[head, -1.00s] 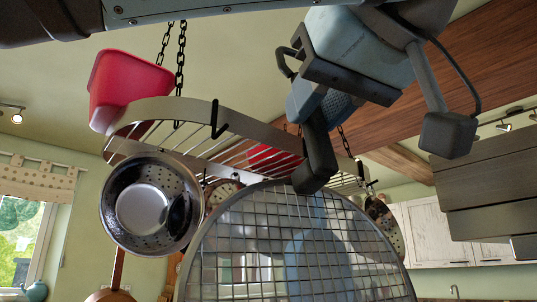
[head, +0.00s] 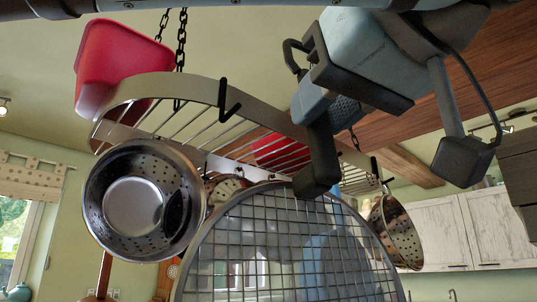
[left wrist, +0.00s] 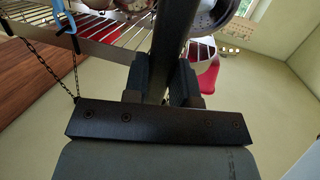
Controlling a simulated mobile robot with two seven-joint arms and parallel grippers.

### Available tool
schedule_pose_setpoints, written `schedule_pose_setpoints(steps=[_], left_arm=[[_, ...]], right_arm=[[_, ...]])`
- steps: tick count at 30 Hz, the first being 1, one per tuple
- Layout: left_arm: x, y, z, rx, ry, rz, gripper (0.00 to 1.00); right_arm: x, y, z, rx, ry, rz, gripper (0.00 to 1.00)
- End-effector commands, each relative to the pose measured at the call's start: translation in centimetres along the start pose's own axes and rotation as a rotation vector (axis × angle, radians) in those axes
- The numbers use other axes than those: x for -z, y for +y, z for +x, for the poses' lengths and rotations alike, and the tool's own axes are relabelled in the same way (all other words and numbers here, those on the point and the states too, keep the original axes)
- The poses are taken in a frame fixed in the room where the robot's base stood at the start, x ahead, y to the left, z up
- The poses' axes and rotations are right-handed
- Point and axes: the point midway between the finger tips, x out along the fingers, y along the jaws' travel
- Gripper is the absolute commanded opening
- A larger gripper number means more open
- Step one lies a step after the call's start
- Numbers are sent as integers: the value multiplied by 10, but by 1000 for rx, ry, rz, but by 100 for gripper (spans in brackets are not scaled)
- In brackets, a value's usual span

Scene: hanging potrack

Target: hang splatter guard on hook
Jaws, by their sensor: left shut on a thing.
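The splatter guard (head: 290,245) is a large round wire-mesh disc with a grey rim, at the bottom centre of the head view. Its dark handle (head: 318,165) rises from the rim. My left gripper (head: 325,108) is shut on this handle; the dark bar (left wrist: 172,45) also passes between the fingers in the left wrist view. The guard hangs in front of the rack, its lower part cut off by the frame. An empty black hook (head: 228,100) sits on the rack's front band, left of the gripper. My right gripper is not in view.
The hanging pot rack (head: 190,88) has a curved metal band and slats, held by chains (head: 181,50). A red container (head: 115,65) stands on it. A steel colander (head: 140,200) hangs at left, another perforated pan (head: 398,232) at right. White cabinets (head: 470,228) are behind.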

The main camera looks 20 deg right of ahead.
Motion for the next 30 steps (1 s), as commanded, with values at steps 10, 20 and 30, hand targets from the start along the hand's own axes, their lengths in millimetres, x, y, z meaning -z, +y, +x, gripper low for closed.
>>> schedule_pose_setpoints(steps=[10,20,30], left_arm=[[2,-9,34,0,-1,-2,0],[2,-17,66,1,-2,-1,0],[2,-16,65,0,-1,-2,0]], right_arm=[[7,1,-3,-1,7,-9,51],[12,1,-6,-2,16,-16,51],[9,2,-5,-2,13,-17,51]])
